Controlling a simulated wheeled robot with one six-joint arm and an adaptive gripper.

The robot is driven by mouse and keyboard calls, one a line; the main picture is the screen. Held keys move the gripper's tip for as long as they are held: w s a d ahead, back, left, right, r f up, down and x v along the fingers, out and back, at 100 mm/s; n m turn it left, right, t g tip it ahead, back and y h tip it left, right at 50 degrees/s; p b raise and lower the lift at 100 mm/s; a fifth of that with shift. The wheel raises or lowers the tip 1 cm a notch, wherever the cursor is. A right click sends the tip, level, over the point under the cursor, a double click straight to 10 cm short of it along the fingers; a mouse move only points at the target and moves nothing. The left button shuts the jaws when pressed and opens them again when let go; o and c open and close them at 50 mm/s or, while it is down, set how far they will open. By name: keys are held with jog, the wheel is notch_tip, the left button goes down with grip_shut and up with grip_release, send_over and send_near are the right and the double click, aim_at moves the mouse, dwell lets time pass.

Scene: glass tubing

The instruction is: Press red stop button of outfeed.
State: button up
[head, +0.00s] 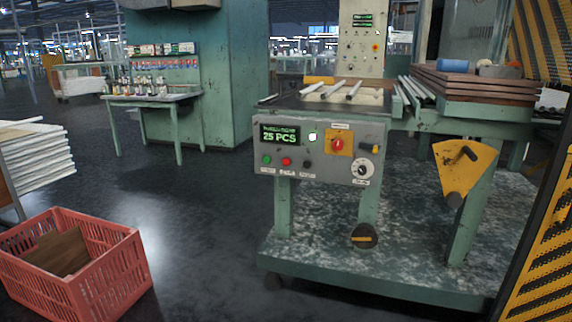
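The outfeed machine's grey control panel (320,160) faces me on the front of a green frame. A small red button (286,161) sits in its lower row, between a green button (266,159) and a dark button (307,164). The labels below them are too small to read. A larger red knob (338,144) sits on a yellow-orange plate at the panel's upper middle. A display (279,135) reads "25 PCS", with a lit pale green square (312,136) beside it. My gripper is not in view.
Glass tubes (333,89) lie on the bed above the panel. A yellow crank plate (465,165) and a striped guard (545,240) stand at right. A red crate (75,265) is on the floor at front left. Floor (200,220) between crate and machine is clear.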

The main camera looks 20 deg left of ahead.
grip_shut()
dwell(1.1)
